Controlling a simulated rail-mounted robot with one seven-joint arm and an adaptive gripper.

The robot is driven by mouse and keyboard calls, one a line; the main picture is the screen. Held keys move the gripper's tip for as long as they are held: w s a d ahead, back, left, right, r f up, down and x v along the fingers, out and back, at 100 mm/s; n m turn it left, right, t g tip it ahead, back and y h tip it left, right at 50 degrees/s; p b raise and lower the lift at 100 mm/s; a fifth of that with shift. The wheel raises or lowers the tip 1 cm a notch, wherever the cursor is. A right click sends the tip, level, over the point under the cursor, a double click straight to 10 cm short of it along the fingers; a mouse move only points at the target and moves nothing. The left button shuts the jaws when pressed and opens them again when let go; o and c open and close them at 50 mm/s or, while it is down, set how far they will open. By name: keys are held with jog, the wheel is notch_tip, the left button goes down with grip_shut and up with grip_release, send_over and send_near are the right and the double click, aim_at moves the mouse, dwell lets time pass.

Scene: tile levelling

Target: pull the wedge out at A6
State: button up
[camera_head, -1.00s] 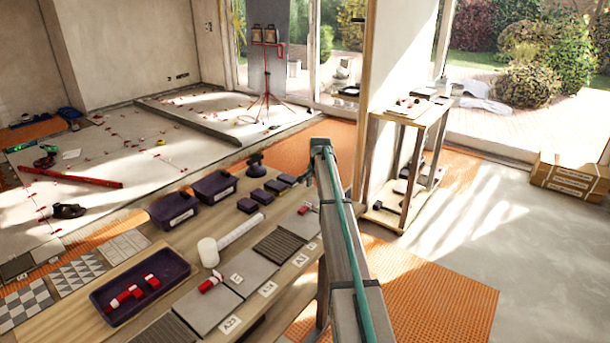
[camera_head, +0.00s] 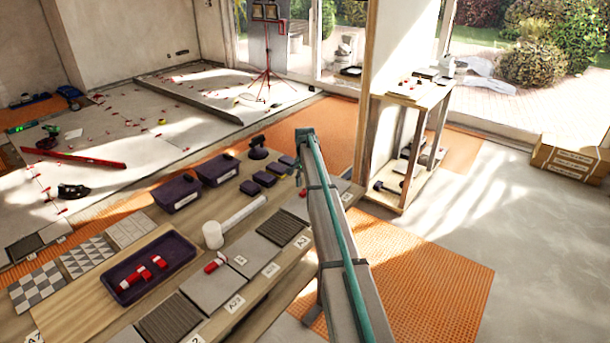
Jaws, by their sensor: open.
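Small red wedges (camera_head: 97,123) stand in rows along the joints of the pale tiled floor (camera_head: 130,150) at the left. They are too small for me to tell which one is at A6, and I can read no A6 label. More red and white pieces (camera_head: 150,268) lie in a dark tray (camera_head: 120,292) on the wooden bench, and one red and white piece (camera_head: 216,262) lies on a grey tile there. My arm reaches up the middle of the picture over the bench's right side. I cannot make out my gripper's fingers at its far end.
The bench (camera_head: 60,318) carries sample tiles, a white-headed mallet (camera_head: 213,236), purple bins (camera_head: 178,193) and dark purple blocks (camera_head: 265,179). A red level (camera_head: 75,157) lies on the floor tiles. A red tripod lamp (camera_head: 264,60) and a wooden trolley (camera_head: 412,140) stand farther back.

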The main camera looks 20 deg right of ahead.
jog(key=shift+f, duration=1.15)
jog(key=shift+c, duration=0.2)
grip_shut()
